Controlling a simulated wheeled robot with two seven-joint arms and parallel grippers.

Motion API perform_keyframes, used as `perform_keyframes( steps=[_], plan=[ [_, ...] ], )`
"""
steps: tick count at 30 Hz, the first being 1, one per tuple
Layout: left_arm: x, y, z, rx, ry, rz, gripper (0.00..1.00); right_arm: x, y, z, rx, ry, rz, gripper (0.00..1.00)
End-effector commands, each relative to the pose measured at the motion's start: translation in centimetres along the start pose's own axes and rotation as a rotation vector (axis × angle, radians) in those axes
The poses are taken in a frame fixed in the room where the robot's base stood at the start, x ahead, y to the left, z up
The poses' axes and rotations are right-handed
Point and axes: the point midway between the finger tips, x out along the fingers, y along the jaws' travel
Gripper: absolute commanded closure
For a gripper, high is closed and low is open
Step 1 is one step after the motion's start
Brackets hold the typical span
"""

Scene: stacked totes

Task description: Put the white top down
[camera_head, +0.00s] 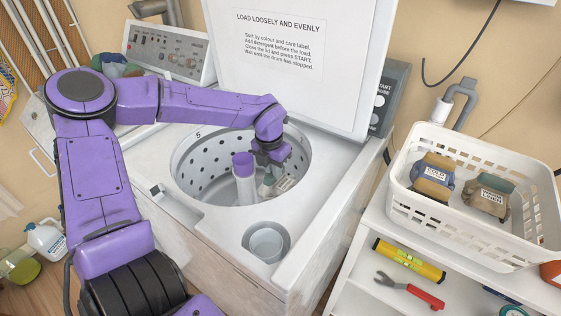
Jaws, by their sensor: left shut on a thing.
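My left arm reaches from the left over the open washing machine (155,165). My left gripper (272,168) points down inside the drum opening, to the right of the agitator post. It is shut on a small pale, greyish bundle with a label (284,186), which appears to be the white top. The gripper hides part of the bundle, and I cannot tell whether it touches the drum bottom. The perforated drum (196,160) surrounds it. My right gripper is not in view.
The agitator post (244,188) with a purple cap stands in the drum. The raised lid (300,75) is behind. A white basket (470,240) at right holds labelled blue-tan (433,180) and brown (488,196) bundles. A green-blue bundle (117,66) lies at the machine's back left.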

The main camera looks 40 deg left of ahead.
Motion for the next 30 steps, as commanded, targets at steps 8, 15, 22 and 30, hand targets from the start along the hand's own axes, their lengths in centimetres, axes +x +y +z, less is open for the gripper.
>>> perform_keyframes(
  steps=[8, 15, 22, 30],
  plan=[
    [8.3, 0.0, -1.0, 0.000, -0.001, 0.000, 1.00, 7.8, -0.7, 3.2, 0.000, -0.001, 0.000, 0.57],
    [11.2, 0.0, -1.5, 0.001, 0.005, 0.001, 1.00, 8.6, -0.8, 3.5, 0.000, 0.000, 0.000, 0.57],
    [15.2, 0.0, -1.9, 0.000, 0.002, 0.001, 1.00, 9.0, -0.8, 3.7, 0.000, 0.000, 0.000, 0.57],
    [18.7, 0.0, -2.3, 0.000, -0.001, 0.000, 1.00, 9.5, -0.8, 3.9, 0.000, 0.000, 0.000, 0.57]
  ],
)
